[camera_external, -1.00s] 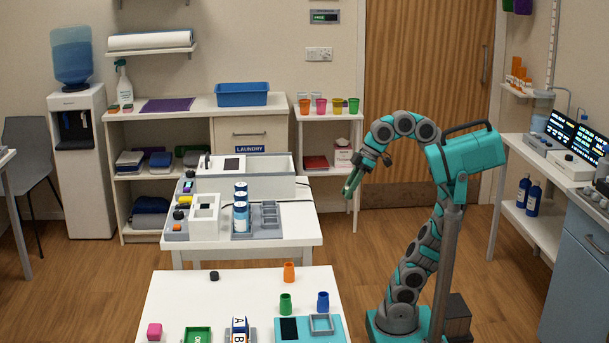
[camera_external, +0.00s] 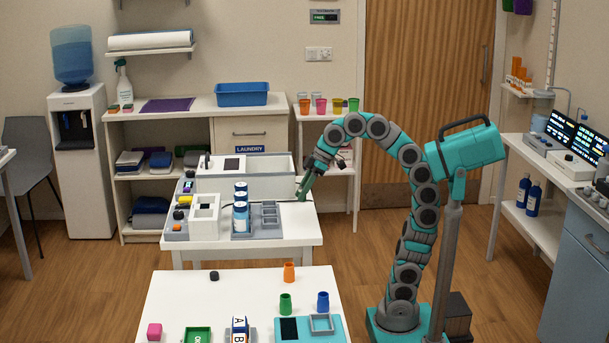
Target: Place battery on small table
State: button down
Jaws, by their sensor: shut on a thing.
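My gripper (camera_external: 304,187) is at the end of the arm, over the right end of the middle white table (camera_external: 300,228). It is shut on a slim dark green thing, small in the picture and partly covered by the fingers; I cannot tell for sure that it is the battery. The thing is tilted, and its lower end is close to the tabletop; I cannot tell whether it touches. Which table is the small table is not clear from the picture.
On the middle table stand blue-and-white cylinders (camera_external: 241,213), a grey slotted tray (camera_external: 269,216) and a white box device (camera_external: 205,214). The front table (camera_external: 240,290) holds coloured cups and small blocks. A narrow shelf table (camera_external: 329,117) with cups stands behind.

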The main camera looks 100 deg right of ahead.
jog(key=shift+w+f, duration=0.15)
jog(key=shift+w, duration=0.1)
jog(key=shift+f, duration=1.6)
jog(key=shift+f, duration=0.2)
jog(key=c, duration=0.6)
grip_release()
jog(key=shift+s+r, duration=0.1)
jog(key=shift+r, duration=0.3)
jog(key=p+v, duration=0.1)
jog(key=v, duration=1)
jog(key=shift+s+r, duration=0.15)
jog(key=shift+r, duration=0.15)
